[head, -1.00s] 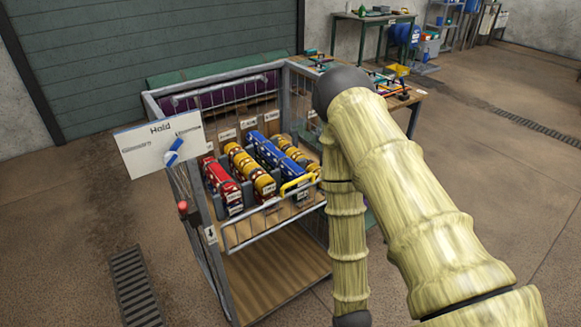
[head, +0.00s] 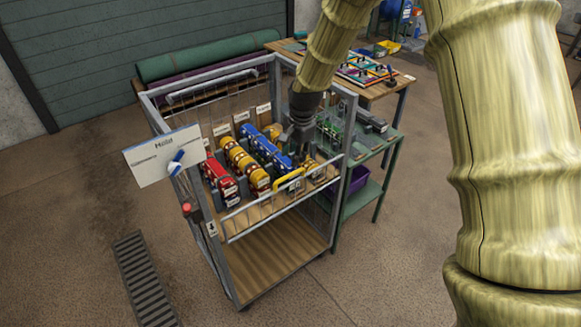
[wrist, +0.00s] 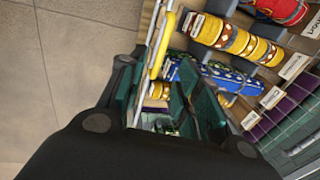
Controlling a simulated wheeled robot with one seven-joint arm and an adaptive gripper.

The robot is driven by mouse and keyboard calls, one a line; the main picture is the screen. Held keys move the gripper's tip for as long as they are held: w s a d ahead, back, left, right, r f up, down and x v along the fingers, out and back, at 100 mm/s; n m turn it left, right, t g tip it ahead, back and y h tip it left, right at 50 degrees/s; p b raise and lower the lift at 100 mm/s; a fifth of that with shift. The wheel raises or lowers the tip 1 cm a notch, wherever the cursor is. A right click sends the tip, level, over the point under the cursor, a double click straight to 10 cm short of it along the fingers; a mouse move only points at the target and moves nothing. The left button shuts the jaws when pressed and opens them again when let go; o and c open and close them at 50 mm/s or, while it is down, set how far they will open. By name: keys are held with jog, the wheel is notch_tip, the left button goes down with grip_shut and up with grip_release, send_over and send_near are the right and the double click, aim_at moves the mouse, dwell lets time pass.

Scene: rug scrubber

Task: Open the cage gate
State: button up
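The grey metal cage (head: 215,255) stands on the floor with a wooden lower deck. Its gate (head: 252,226) is the low barred panel across the front, upright and shut. A yellow handle (head: 289,179) sits on the gate's top rail, right of centre; it also shows in the wrist view (wrist: 160,45). My gripper (head: 300,150) points down just above and behind the handle in the head view. In the wrist view my gripper (wrist: 157,85) has its teal-padded fingers apart, with the handle's near end close to the gap. I cannot tell whether they touch it.
Rolled red, yellow and blue rugs (head: 240,165) lie behind the gate. A white "Hold" sign (head: 150,165) with a blue knob hangs at the cage's left post. A green table (head: 365,160) stands close on the right. Floor in front is clear, with a grate (head: 145,280).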

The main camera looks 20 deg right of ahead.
aim_at(289, 175)
jog(key=shift+w+a+f+p, duration=0.1)
jog(key=shift+w+f+p, duration=0.4)
jog(key=shift+f, duration=1.2)
jog(key=shift+w+a+f+p, duration=0.25)
jog(key=shift+f+p, duration=0.35)
jog(key=shift+f, duration=1.05)
jog(key=shift+w+f+p, duration=0.45)
jog(key=shift+f+p, duration=0.1)
jog(key=shift+f, duration=1.15)
grip_shut()
